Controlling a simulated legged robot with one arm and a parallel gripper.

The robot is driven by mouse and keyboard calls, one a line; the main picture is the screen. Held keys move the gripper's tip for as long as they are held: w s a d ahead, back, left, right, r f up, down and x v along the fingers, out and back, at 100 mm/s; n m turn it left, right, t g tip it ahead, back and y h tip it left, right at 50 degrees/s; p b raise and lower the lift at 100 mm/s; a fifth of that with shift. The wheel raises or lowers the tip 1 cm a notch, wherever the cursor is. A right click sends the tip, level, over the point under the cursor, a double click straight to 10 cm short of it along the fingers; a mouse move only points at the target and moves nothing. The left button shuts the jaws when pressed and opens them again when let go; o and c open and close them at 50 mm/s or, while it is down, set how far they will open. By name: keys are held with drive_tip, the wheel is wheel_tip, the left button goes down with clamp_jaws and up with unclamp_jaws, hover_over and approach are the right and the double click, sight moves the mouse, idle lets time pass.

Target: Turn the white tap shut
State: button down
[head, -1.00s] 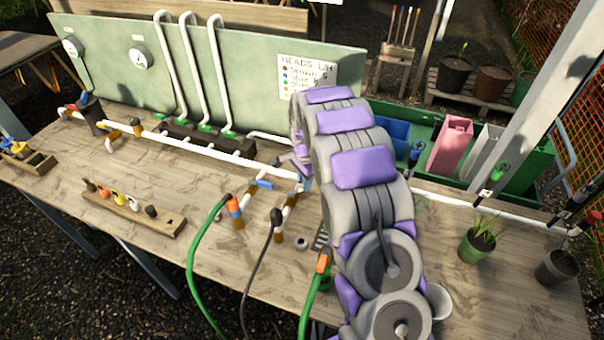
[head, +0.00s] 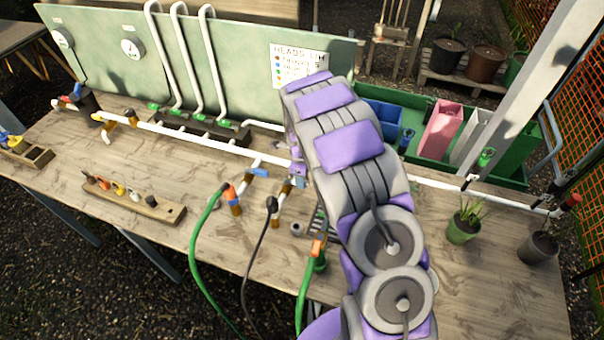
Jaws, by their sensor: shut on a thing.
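My gripper (head: 298,168) reaches down to the white pipe (head: 210,142) at the middle of the bench, at the branch that leads to the black hose (head: 271,206). Its purple-grey fingers are shut there, seen from behind. The white tap is hidden by the fingers and my arm, so its handle angle cannot be told. A blue-handled tap (head: 260,172) sits just left of my gripper, on the branch with the green hose (head: 192,255).
A wooden rack (head: 165,212) with several small fittings lies front left. Green hose also hangs beside my arm (head: 303,290). A green panel (head: 90,70) stands behind. Potted plants (head: 463,228) stand at right, near a green tray (head: 515,180).

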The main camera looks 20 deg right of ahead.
drive_tip(key=shift+s+a+r+m, duration=0.1)
drive_tip(key=shift+a+m, duration=0.05)
drive_tip(key=shift+m, duration=0.35)
drive_tip(key=c, duration=1)
unclamp_jaws()
drive_tip(key=shift+a, duration=0.1)
drive_tip(key=shift+c, duration=0.2)
wheel_tip(320, 180, up, 17)
drive_tip(key=p, duration=0.1)
drive_tip(key=shift+p, duration=0.3)
drive_tip(key=shift+r, duration=0.1)
